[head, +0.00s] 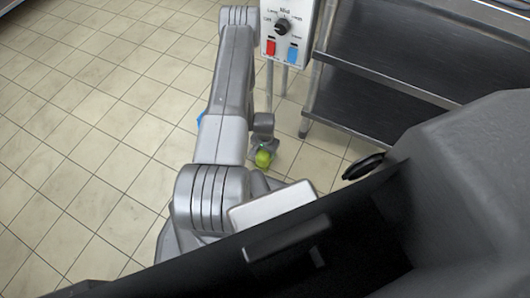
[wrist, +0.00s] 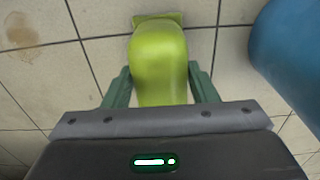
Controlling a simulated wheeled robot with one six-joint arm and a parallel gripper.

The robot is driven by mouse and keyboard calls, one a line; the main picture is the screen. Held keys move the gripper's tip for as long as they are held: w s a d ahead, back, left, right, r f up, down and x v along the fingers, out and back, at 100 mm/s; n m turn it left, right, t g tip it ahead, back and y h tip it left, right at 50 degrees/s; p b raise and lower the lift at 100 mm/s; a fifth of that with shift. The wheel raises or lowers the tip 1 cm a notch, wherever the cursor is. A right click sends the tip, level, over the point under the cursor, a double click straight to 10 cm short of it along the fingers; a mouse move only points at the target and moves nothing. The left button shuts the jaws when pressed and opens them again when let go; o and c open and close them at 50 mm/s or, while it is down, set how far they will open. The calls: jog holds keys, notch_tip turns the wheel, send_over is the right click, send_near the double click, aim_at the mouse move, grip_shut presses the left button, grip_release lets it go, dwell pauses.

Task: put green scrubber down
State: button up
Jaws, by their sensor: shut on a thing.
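The green scrubber (wrist: 160,60) is a bright yellow-green piece with a rounded body and a flat, wider far end. My gripper (wrist: 160,88) is shut on it, with a dark green finger against each side in the wrist view. The near end of the scrubber is hidden behind the gripper's body. In the head view the scrubber (head: 263,158) shows as a small green spot below my gripper (head: 263,148), above the floor tiles. I cannot tell how high it is above the floor.
The beige tiled floor (head: 90,120) is open to the left, with a brown stain (wrist: 20,32) in the wrist view. A blue rounded object (wrist: 295,50) stands at the right there. A dark shelf unit (head: 375,105) and a control box (head: 287,35) with a knob stand beyond my arm.

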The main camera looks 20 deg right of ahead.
jog(key=shift+f, duration=0.2)
jog(key=o, duration=0.9)
jog(key=shift+r, duration=0.1)
jog(key=shift+o, duration=0.2)
jog(key=shift+r, duration=0.1)
notch_tip(320, 180, up, 12)
jog(key=p, duration=0.4)
jog(key=shift+p, duration=0.35)
